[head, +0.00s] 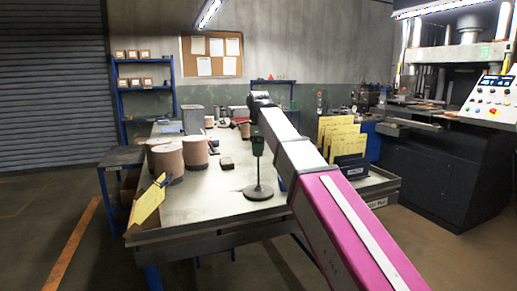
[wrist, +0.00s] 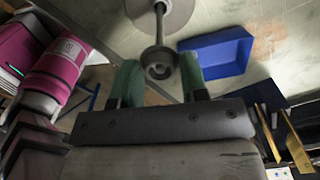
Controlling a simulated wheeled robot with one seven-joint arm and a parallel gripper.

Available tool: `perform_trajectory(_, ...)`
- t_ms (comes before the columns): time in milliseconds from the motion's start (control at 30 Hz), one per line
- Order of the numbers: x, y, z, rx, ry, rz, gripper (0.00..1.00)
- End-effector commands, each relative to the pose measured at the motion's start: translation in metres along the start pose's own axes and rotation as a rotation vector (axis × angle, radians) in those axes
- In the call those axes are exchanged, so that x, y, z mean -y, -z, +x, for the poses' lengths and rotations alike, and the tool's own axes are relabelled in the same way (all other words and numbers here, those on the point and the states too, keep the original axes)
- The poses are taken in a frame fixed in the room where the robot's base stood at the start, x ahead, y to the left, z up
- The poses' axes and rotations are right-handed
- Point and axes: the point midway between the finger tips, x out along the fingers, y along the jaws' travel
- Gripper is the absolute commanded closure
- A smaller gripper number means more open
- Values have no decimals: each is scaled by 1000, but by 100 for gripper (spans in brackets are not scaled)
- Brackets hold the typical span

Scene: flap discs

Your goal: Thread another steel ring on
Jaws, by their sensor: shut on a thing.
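A thin upright post on a round dark base (head: 258,191) stands on the table; its base also shows at the top of the wrist view (wrist: 176,12). My gripper (head: 257,146) is above it, at the post's upper end. In the wrist view my gripper (wrist: 160,72) has its green fingers closed on a grey steel ring (wrist: 160,70). The ring lines up with the post (wrist: 159,27) in that view. I cannot tell whether the ring is around the post's top or just above it. The head view shows the ring too small to make out.
A blue tray (wrist: 218,54) lies right of the post. A rack of yellow cards (head: 343,140) stands at right.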

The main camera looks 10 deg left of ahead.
Motion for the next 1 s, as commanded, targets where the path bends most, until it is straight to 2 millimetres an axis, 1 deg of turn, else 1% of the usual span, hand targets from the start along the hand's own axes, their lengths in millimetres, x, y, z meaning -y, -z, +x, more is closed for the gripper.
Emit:
perform_trajectory(533, 0, 0, 4, 0, 0, 0, 81)
perform_trajectory(1000, 0, 0, 31, 0, 0, 0, 81)
